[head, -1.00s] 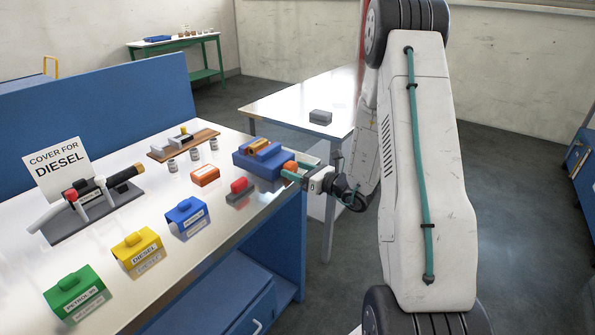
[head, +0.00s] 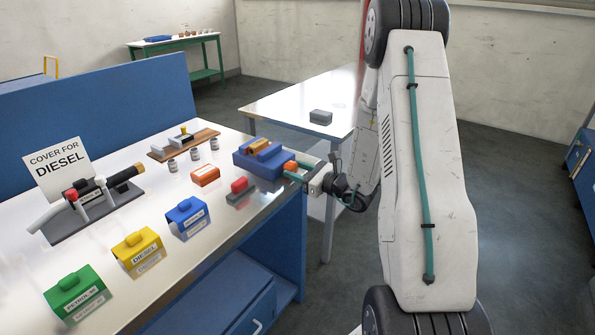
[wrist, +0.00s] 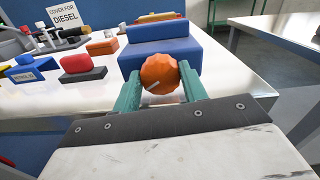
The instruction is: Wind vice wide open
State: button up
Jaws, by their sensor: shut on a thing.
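The blue vice (head: 262,160) sits at the right end of the white bench, with an orange-brown piece (head: 258,146) on top between its blue blocks. Its orange knob (wrist: 160,74) faces me in the wrist view, and a pale mark shows on it. My gripper (wrist: 160,90) has teal fingers on either side of the knob and is shut on it. In the head view my gripper (head: 294,172) reaches the vice from the right. The gap between the vice jaws is hard to judge from here.
A red block on a grey base (head: 240,192) stands close in front of the vice. An orange box (head: 205,176) and blue (head: 187,217), yellow (head: 138,251) and green (head: 75,293) covers stand further left. A white table (head: 300,101) is behind.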

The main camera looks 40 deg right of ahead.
jog(key=shift+n, duration=1.4)
jog(key=o, duration=1)
jog(key=shift+c, duration=0.2)
jog(key=v, duration=0.7)
jog(key=shift+s, duration=0.4)
jog(key=shift+d, duration=0.1)
